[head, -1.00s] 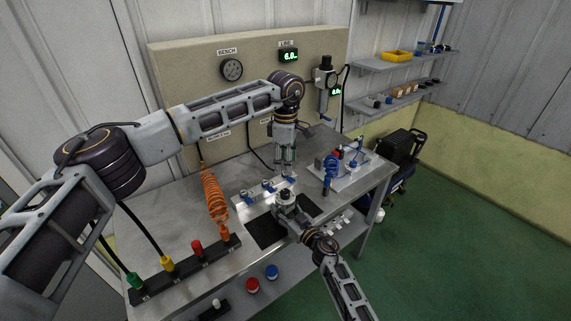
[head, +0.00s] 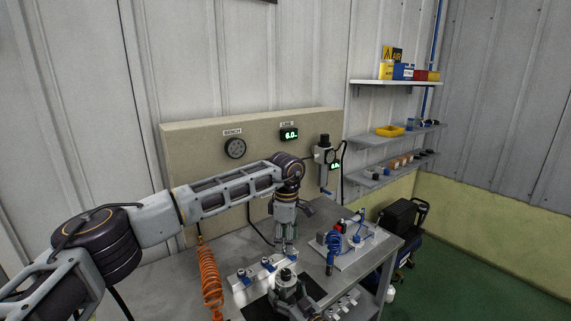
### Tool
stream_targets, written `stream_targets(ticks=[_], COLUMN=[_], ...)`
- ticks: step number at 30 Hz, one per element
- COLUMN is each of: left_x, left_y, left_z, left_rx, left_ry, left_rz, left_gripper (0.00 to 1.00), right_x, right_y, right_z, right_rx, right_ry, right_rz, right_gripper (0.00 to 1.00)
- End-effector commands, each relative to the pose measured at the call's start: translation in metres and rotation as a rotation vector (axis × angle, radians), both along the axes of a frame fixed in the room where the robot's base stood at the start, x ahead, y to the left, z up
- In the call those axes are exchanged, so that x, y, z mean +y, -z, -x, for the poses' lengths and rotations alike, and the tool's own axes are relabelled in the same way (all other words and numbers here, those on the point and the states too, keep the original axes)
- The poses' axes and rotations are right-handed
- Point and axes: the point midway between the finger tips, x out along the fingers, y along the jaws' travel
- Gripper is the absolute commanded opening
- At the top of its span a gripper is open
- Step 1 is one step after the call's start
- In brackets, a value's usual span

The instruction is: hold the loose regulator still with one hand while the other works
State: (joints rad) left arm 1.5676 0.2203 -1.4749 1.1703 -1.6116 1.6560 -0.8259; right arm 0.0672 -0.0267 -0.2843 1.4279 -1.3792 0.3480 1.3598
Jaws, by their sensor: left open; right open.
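The loose regulator (head: 287,274) appears to be the upright part with a dark round top near the bottom of the head view, over the dark mat (head: 257,308). My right gripper (head: 287,291) is low beside it, open and partly cut off by the frame edge. Whether its fingers touch the regulator cannot be told. My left gripper (head: 285,244) points down, open and empty, behind the regulator and near the right end of a metal manifold with blue valves (head: 262,270).
A coiled orange hose (head: 210,280) hangs at left. A plate with a coiled blue hose (head: 350,252) lies on the bench at right. A unit with a black knob and green display (head: 325,160) is on the back panel. Shelves (head: 398,137) hold small parts.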

Motion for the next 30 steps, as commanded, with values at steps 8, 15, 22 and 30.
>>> stream_targets(ticks=[8, 15, 22, 30], left_x=[0.000, 0.000, 0.000, 0.000], left_y=[0.000, 0.000, 0.000, 0.000], left_z=[0.000, 0.000, 0.000, 0.000], left_rx=[0.000, 0.000, 0.000, 0.000], left_ry=[0.000, 0.000, 0.000, 0.000], left_rz=[0.000, 0.000, 0.000, 0.000], left_gripper=[0.51, 0.51, 0.51, 0.51], right_x=[-0.011, -0.027, -0.042, -0.058], right_y=[0.001, 0.001, 0.001, 0.001], right_z=[0.017, 0.037, 0.058, 0.081], right_rx=[0.001, 0.000, 0.002, 0.002], right_ry=[-0.001, -0.001, -0.001, 0.000], right_rz=[0.002, 0.003, 0.002, 0.000], right_gripper=[0.73, 0.73, 0.73, 0.73])
